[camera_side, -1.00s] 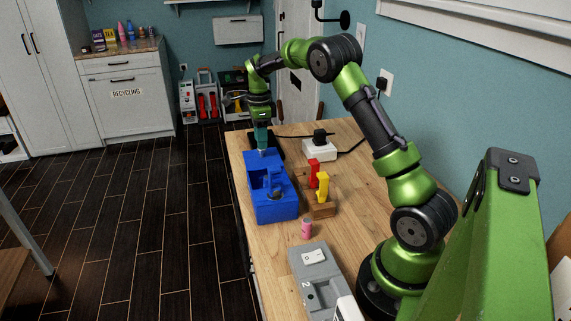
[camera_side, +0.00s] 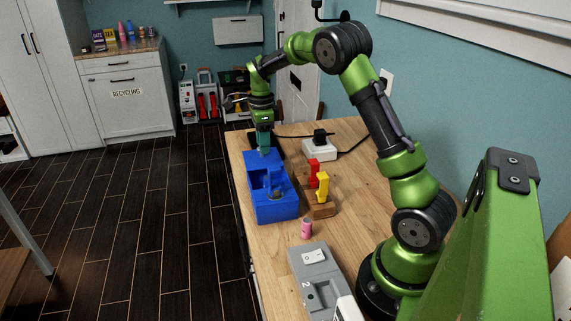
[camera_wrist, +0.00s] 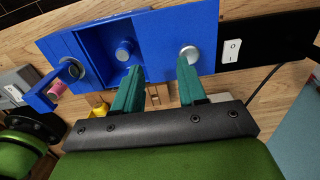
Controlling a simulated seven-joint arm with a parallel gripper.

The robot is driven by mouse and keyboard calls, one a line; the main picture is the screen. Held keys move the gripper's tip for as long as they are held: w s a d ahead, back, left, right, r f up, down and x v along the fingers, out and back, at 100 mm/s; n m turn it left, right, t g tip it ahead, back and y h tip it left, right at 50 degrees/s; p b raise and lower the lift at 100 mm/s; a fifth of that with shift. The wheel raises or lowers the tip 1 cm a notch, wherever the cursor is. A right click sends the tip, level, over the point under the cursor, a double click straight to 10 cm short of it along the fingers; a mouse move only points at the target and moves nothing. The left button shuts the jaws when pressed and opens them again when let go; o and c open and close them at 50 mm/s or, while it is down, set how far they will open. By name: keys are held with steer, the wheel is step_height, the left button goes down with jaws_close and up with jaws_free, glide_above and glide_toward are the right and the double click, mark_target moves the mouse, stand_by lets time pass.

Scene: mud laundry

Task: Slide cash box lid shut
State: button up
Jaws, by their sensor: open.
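The blue cash box (camera_side: 275,210) stands on the wooden table, and also fills the top of the wrist view (camera_wrist: 85,45). Its compartment is partly open, with a round knob (camera_wrist: 123,52) inside. The lid seems to be the flat blue panel (camera_wrist: 165,25) right of the opening in the wrist view, with a silver knob (camera_wrist: 189,53) on it. My gripper (camera_side: 264,148) is at the far end of the box. In the wrist view my gripper (camera_wrist: 157,77) is open, its teal fingers apart and empty. The right fingertip is close to the silver knob; contact cannot be told.
A wooden block with red and yellow handles (camera_side: 322,187) stands right of the box. A pink bottle (camera_side: 306,229) and a grey device (camera_side: 315,272) are nearer. A white power strip (camera_side: 319,150) with a cable lies behind. The table's left edge runs close beside the box.

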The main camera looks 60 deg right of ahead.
steer(key=w+d, duration=0.1)
steer(key=w+d+f, duration=0.1)
steer(key=shift+w+d, duration=0.3)
steer(key=shift+d, duration=0.05)
steer(key=shift+f, duration=1)
jaws_close()
